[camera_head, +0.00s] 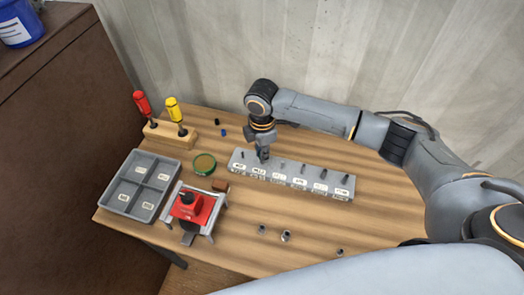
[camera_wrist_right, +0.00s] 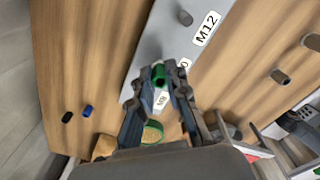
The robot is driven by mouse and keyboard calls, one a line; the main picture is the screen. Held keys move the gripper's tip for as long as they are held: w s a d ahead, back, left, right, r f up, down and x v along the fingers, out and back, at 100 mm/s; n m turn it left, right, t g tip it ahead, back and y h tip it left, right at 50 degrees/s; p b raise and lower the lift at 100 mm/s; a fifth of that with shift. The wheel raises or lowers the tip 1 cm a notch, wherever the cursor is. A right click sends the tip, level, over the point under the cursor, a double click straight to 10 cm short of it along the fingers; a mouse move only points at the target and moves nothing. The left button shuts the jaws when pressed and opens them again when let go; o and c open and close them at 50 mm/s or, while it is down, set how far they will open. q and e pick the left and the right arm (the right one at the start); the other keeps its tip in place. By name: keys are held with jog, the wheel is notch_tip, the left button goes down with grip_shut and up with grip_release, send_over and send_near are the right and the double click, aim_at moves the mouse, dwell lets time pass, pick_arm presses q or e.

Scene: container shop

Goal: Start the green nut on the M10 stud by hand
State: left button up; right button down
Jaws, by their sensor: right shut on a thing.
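The green nut (camera_wrist_right: 159,76) shows in the right wrist view, held between the fingertips of my right gripper (camera_wrist_right: 160,82). In the head view my right gripper (camera_head: 263,154) points down over the left part of the grey stud block (camera_head: 312,174), and the nut is too small to make out. The block also shows in the wrist view (camera_wrist_right: 160,35), with an M12 label, a partly covered label ending in 0, and an M8 label seen between the fingers. The stud under the nut is hidden, so I cannot tell whether they touch. My left gripper is not in view.
Left of the block are a round green-rimmed dish (camera_head: 204,164), a red fixture (camera_head: 193,208), a grey compartment tray (camera_head: 122,204) and a wooden screwdriver stand (camera_head: 168,139). Loose nuts (camera_head: 286,236) lie in front. A small blue cylinder (camera_head: 223,133) lies behind.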

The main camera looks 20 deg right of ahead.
jog(key=shift+f+b, duration=0.35)
jog(key=shift+f, duration=0.45)
jog(key=m, duration=1.6)
jog(key=c, duration=1.7)
grip_release()
jog(key=shift+m, duration=0.3)
jog(key=o, duration=0.5)
